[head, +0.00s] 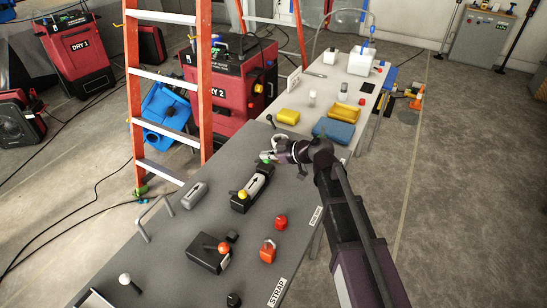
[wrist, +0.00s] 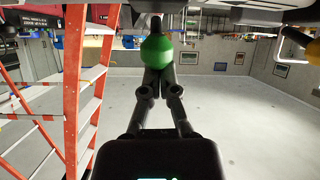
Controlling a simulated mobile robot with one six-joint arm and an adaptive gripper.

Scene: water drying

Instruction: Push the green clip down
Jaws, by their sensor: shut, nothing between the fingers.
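The green clip shows as a rounded green knob (wrist: 157,49) in the wrist view, right at the tips of my gripper (wrist: 157,72). The fingers are together and appear to touch it or lie just in front of it; I cannot tell which. In the head view a small bit of the green clip (head: 266,161) shows under my gripper (head: 268,153), at the far end of a black block with a white arrow plate (head: 257,185). A yellow knob (head: 243,195) is at the block's near end. My gripper partly hides the green clip there.
An orange ladder (head: 205,90) stands behind. Yellow and blue items lie farther back.

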